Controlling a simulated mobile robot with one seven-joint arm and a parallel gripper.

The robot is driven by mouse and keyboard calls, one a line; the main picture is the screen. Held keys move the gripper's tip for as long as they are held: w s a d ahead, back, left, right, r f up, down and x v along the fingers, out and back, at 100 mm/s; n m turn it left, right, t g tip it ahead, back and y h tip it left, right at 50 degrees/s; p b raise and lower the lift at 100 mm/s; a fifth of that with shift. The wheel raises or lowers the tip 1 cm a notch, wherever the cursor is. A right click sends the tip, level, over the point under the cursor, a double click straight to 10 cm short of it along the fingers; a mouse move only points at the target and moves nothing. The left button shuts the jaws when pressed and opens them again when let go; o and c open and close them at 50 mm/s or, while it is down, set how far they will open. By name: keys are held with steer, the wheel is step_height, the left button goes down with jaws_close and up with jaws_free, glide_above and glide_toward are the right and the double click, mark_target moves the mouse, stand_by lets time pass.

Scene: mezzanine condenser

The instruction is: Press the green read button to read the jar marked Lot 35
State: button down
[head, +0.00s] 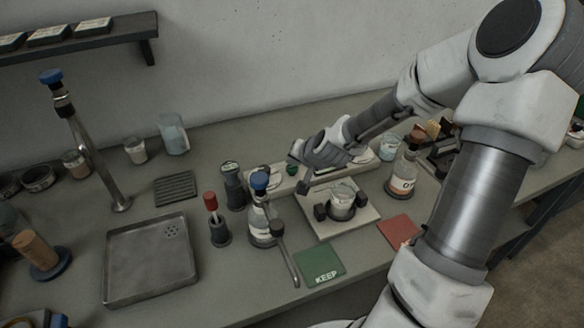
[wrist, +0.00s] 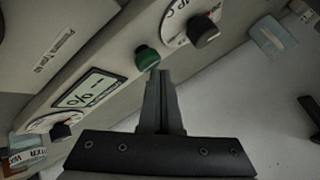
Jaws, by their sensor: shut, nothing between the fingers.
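The green read button (wrist: 147,58) is a round knob on the pale instrument's sloped front panel in the wrist view. It also shows in the head view (head: 291,170), just left of my gripper. My gripper (wrist: 159,74) is shut and empty, its fingertips at the button's lower right edge; I cannot tell whether they touch it. In the head view my gripper (head: 302,187) hangs over the back of the instrument's plate (head: 368,218). A small glass jar (head: 342,203) stands on that plate between dark blocks; its lot mark is not readable. The display (wrist: 92,91) shows dashes and a percent sign.
Dark dial knobs (wrist: 204,31) flank the panel. A blue-capped bottle (head: 262,225) and a red-topped tool (head: 217,222) stand left of the plate. A labelled bottle (head: 402,175) stands right. A green KEEP mat (head: 320,267) and a red mat (head: 397,230) lie in front.

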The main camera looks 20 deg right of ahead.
mark_target(293, 170)
steer(key=shift+f+b, duration=0.55)
steer(key=shift+f, duration=0.1)
stand_by(0.7)
stand_by(0.3)
steer(key=shift+r+p, duration=1)
steer(key=shift+r, duration=0.05)
steer(key=shift+r, duration=0.15)
step_height(293, 170, up, 5)
steer(key=p, duration=0.4)
steer(key=shift+p, duration=0.3)
